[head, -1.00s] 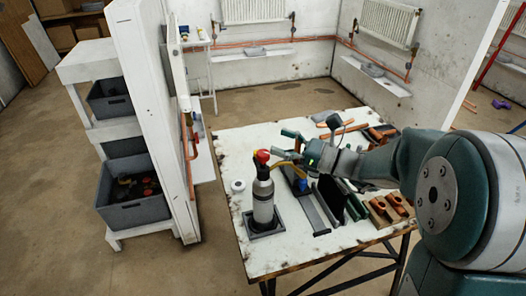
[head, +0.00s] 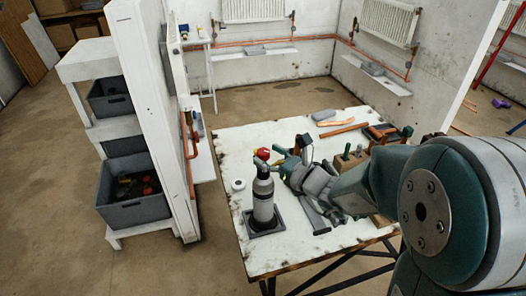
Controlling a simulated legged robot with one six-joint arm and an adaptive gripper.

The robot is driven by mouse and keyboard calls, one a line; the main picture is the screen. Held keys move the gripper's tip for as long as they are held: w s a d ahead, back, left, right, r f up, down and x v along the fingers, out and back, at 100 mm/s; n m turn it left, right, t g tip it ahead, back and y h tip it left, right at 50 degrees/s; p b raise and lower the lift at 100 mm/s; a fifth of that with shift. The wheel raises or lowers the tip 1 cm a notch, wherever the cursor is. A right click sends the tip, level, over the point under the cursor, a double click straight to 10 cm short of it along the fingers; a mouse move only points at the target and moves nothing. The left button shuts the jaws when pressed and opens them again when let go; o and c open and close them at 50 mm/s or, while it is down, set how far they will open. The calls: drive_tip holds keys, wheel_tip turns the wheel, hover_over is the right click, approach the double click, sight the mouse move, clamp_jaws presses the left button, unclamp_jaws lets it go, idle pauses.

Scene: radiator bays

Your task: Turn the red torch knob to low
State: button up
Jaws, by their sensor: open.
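The torch is a grey cylinder (head: 263,200) standing upright in a dark square base (head: 262,224) on the left side of the white table. Its red knob (head: 262,154) sits at the top. I cannot tell whether a finger touches the knob. My gripper and wrist hide the torch's yellow tube and part of the table behind. The knob's setting is too small to read.
A white roll (head: 238,185) lies left of the torch on the worn white table (head: 290,255). Copper pipes (head: 343,129), a grey block (head: 323,115) and tools lie at the back right. A grey rail (head: 313,217) lies right of the torch. A white partition (head: 150,130) stands to the left.

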drive_tip(key=shift+x, duration=0.9)
clamp_jaws()
drive_tip(key=shift+n+g+y, duration=0.7)
drive_tip(key=shift+g, duration=0.2)
unclamp_jaws()
